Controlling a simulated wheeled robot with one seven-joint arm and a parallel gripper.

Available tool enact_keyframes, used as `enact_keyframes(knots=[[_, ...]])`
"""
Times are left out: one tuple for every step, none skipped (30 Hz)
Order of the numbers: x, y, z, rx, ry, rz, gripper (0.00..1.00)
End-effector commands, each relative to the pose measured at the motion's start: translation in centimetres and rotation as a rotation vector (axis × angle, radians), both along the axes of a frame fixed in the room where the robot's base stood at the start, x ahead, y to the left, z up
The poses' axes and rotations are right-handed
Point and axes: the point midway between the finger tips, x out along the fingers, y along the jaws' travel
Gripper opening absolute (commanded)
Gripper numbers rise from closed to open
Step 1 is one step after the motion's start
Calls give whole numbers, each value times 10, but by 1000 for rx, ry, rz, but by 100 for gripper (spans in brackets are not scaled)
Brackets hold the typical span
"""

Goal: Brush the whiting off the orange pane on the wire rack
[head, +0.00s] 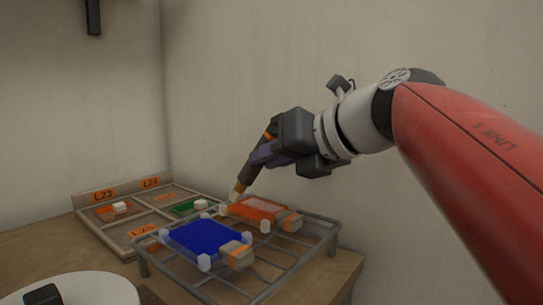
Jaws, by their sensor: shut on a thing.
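The orange pane (243,211) lies on the far part of the grey wire rack (328,240). A pale patch of whiting (265,203) shows on its top. My gripper (262,156) is shut on a dark-handled brush (254,168) with an orange band near its upper end. The brush tilts down to the left. Its pale tip is at the pane's far left corner; I cannot tell whether it touches the glass. The gripper's jaws partly hide the handle.
A blue pane (203,238) lies nearer on the same rack. Tan blocks with orange bands (236,256) and small white posts stand by the panes. A labelled wooden tray (117,241) with smaller orange and green pieces is behind left. A white round surface (95,290) is front left. The wall is close behind.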

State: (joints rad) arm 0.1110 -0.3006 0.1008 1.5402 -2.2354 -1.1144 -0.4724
Motion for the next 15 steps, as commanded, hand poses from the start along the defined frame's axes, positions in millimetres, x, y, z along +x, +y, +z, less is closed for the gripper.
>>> enact_keyframes(knots=[[0,0,-1,1,-1,0,0],[0,0,-1,1,-1,0,0],[0,0,-2,1,-1,0,0],[0,0,-1,1,-1,0,0],[0,0,-1,1,-1,0,0],[0,0,-1,1,-1,0,0],[0,0,-1,1,-1,0,0],[0,0,-1,1,-1,0,0],[0,0,-1,1,-1,0,0],[-1,-1,-1,1,-1,0,0],[-1,-1,-1,1,-1,0,0],[-2,-3,-1,0,-1,-1,0],[-3,-4,-1,0,-1,-1,0],[-4,-5,-2,0,-1,-1,0],[-6,-8,-2,0,1,-1,0]])
